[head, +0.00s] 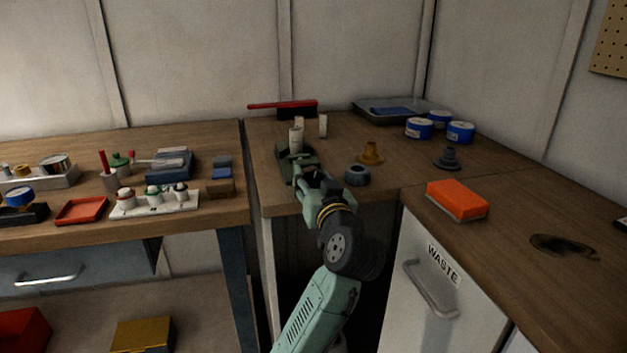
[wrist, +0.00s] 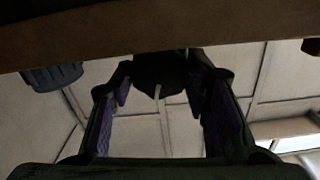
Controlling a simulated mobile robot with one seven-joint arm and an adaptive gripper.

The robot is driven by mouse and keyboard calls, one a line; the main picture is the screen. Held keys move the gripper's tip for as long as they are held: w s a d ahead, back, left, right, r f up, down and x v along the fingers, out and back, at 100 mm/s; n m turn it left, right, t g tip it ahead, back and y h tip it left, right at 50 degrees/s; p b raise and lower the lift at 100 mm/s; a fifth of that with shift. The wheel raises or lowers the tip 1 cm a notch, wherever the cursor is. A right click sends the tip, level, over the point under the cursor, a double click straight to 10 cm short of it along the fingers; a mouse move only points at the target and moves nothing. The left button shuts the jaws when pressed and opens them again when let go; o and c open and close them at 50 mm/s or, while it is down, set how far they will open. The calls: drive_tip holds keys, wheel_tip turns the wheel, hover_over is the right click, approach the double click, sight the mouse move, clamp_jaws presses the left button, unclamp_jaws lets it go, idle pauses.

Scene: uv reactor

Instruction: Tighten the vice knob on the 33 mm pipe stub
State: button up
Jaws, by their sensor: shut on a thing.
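The green vice (head: 283,150) sits at the front left of the corner bench. A pale pipe stub (head: 296,140) stands upright in it. My gripper (head: 308,174) is at the front of the vice, at the bench edge, and its arm hides much of the vice's front. In the wrist view, my gripper's purple-padded fingers (wrist: 160,85) are closed on a dark knob (wrist: 158,70), seen only as a black shape. I take it for the vice knob. Whether the stub is clamped firmly cannot be told.
A second pale stub (head: 323,126) stands behind right of the vice. A dark blue-grey ring (head: 357,175) lies close right of my gripper and also shows in the wrist view (wrist: 52,77). An orange cone-shaped piece (head: 371,152) stands behind it. A red-handled brush (head: 283,107) lies behind.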

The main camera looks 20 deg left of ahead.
drive_tip(key=shift+d+f+m, duration=0.1)
drive_tip(key=shift+m, duration=0.8)
drive_tip(key=m, duration=0.3)
drive_tip(key=o, duration=1.2)
drive_tip(key=shift+c, duration=0.2)
